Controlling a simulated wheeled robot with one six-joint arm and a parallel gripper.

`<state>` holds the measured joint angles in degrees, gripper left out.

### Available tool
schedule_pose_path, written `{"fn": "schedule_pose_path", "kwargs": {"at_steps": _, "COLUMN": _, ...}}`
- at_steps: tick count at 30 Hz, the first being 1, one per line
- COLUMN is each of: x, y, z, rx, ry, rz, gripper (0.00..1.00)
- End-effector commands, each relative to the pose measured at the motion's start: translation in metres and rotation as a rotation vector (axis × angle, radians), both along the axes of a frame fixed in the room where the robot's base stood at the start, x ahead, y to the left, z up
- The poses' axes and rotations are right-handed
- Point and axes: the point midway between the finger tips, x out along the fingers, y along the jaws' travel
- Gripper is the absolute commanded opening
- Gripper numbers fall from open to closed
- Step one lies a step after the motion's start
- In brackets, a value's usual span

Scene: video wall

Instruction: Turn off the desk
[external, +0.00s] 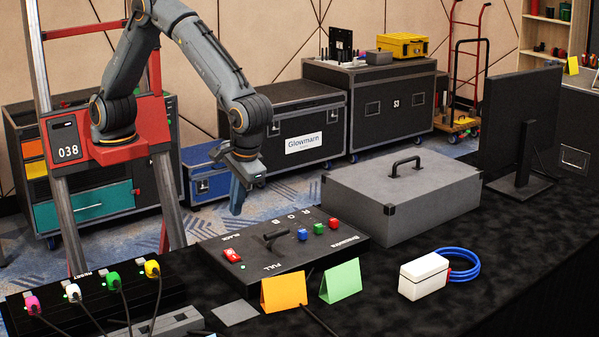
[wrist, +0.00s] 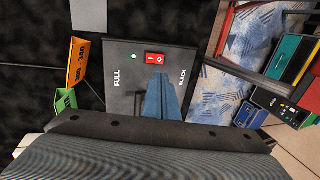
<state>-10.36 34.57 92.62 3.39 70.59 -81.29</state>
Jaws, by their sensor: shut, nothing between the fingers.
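The black control desk (external: 290,262) lies on the dark table, marked FULL and BLACK, with a black lever (external: 277,235) and red, green and blue knobs. A red rocker switch (external: 232,255) sits at its left end; it also shows in the wrist view (wrist: 156,59), marked I and O. A small green light (wrist: 134,57) beside it is lit. My gripper (external: 236,212) is shut and empty, pointing down above the desk's back left edge. In the wrist view its fingers (wrist: 160,82) end just below the switch in the picture, apparently not touching it.
An orange card (external: 284,291) and a green card (external: 340,281) stand along the desk's front. A grey case (external: 402,195) stands behind to the right. A panel with coloured plugs (external: 95,295) lies left. A white box (external: 424,276) with blue cable lies right.

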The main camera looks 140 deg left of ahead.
Motion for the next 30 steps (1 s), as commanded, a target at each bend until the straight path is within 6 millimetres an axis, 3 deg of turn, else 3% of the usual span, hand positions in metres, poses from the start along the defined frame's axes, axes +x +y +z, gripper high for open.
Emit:
{"fn": "schedule_pose_path", "kwargs": {"at_steps": 18, "x": -0.035, "y": 0.0, "z": -0.103, "rx": 0.0, "ry": 0.003, "rz": -0.001, "gripper": 0.0}}
{"fn": "schedule_pose_path", "kwargs": {"at_steps": 24, "x": -0.041, "y": 0.0, "z": -0.122, "rx": 0.0, "ry": 0.001, "rz": -0.001, "gripper": 0.0}}
{"fn": "schedule_pose_path", "kwargs": {"at_steps": 30, "x": -0.042, "y": 0.0, "z": -0.127, "rx": 0.0, "ry": -0.001, "rz": -0.001, "gripper": 0.0}}
